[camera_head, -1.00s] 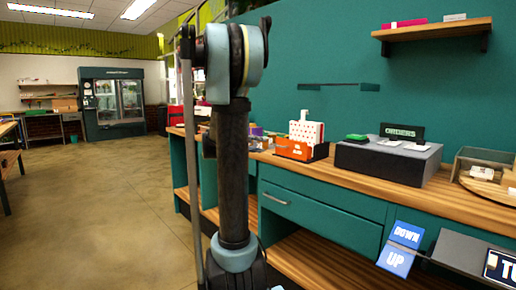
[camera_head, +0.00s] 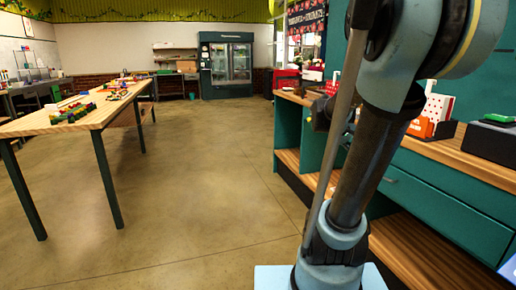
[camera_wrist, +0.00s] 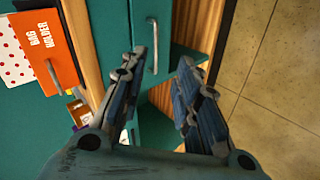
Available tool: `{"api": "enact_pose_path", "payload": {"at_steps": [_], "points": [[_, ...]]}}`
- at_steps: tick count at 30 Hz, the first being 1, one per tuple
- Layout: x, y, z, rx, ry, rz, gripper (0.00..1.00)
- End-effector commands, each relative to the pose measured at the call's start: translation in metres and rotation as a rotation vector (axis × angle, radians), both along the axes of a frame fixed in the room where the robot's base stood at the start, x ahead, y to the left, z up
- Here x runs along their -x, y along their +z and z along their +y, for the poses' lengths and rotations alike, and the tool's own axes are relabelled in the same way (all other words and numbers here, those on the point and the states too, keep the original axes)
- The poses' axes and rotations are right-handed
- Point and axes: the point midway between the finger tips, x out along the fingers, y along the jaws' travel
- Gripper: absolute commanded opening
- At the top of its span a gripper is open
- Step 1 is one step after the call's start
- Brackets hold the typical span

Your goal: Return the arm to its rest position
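My arm (camera_head: 385,135) rises at the right of the head view, tilted, with its big blue-grey joint at the top right. My gripper (camera_wrist: 161,62) shows in the wrist view with its two fingers spread apart and nothing between them. Beyond the fingers are the teal drawer front with its metal handle (camera_wrist: 153,45) and the wooden counter edge. I cannot clearly make out the gripper in the head view, where the arm covers part of the counter.
An orange bag holder (camera_wrist: 48,52) stands on the counter (camera_head: 470,165) at right. A wooden table (camera_head: 60,122) with several colourful items is at left. A glass-door fridge (camera_head: 226,65) stands at the back. The floor (camera_head: 200,180) between is clear.

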Motion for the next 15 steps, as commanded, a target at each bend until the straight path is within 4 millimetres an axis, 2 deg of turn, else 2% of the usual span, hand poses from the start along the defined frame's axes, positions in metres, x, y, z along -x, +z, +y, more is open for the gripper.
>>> {"api": "enact_pose_path", "payload": {"at_steps": [3,15], "points": [[0.032,-0.024,0.027,-0.118,-0.006,0.003,0.29],[0.128,-0.102,0.123,-0.516,-0.020,0.038,0.29]]}}
